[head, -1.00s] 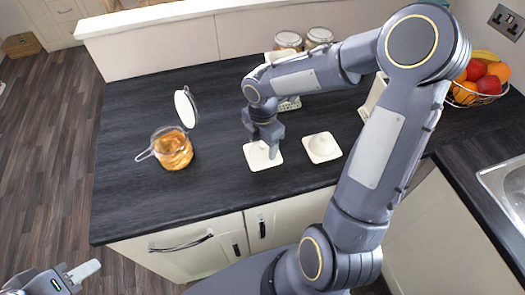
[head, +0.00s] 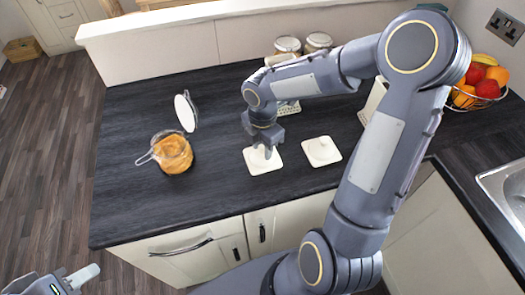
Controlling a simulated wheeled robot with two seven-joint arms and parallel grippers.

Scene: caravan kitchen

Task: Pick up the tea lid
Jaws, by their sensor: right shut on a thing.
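Two white square lids lie on the dark worktop, the left lid (head: 256,167) under my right gripper and the right lid (head: 322,152), with a small knob on top, beside it. I see no label that tells which is the tea lid. My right gripper (head: 264,153) points down and is shut on the left lid, its fingers at the middle where a knob would be; the fingers hide that spot. The lid seems still at worktop level. My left gripper (head: 82,276) is at the bottom left corner, partly out of view, away from the worktop; its opening does not show clearly.
Lidded jars (head: 288,45) stand at the back. A fruit basket (head: 480,85) and a sink (head: 508,190) are on the right. The worktop's left front is clear.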

